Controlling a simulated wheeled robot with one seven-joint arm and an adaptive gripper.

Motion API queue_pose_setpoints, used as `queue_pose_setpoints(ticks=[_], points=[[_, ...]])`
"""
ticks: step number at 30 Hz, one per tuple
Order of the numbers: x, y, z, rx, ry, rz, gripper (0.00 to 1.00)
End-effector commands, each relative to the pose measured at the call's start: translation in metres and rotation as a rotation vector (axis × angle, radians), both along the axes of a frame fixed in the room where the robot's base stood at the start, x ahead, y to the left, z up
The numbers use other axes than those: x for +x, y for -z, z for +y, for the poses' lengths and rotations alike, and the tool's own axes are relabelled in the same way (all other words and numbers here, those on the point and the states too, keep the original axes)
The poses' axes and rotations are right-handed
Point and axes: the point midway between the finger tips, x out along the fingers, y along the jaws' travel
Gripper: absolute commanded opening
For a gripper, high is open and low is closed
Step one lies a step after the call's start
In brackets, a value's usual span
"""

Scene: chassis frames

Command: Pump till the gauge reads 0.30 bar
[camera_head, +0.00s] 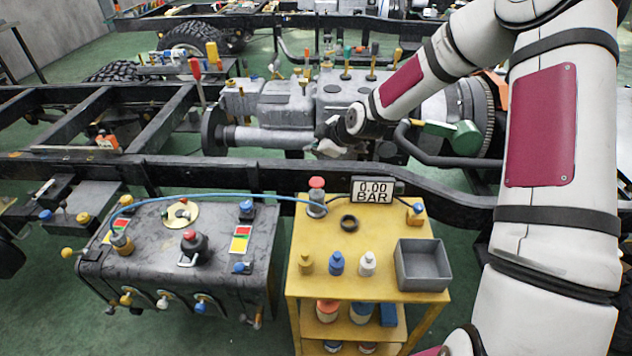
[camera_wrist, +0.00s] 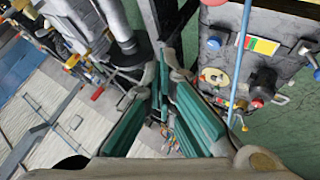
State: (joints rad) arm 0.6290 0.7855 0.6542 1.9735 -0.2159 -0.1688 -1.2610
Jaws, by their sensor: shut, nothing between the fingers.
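The gauge (camera_head: 372,190) is a small display at the back of a yellow cart and reads 0.00 BAR. Left of it on the cart stands a small grey cylinder with a red top (camera_head: 316,184), which looks like the pump. A blue hose (camera_head: 220,198) runs from it to a dark tank (camera_head: 150,250) on the left. My gripper (camera_head: 326,146) is shut and empty, above and behind the cart near the frame rail, apart from the pump. Its teal finger pads show in the wrist view (camera_wrist: 165,65). The pump cannot be made out there.
The yellow cart (camera_head: 330,232) also carries a black ring (camera_head: 349,222), several small bottles and a grey open bin (camera_head: 421,265). A black chassis rail (camera_head: 240,174) runs behind the cart. A grey engine (camera_head: 290,100) stands beyond it.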

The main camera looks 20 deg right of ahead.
Motion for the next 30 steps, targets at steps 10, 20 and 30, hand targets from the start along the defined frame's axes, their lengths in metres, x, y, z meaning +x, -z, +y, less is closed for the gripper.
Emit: queue_pose_setpoints(ticks=[10, 20, 30], points=[[0.001, 0.045, 0.0, 0.002, 0.002, 0.003, 0.0], [0.001, 0.078, 0.0, 0.0, 0.002, 0.002, 0.0], [0.0, 0.085, 0.0, 0.0, 0.001, 0.002, 0.0]])
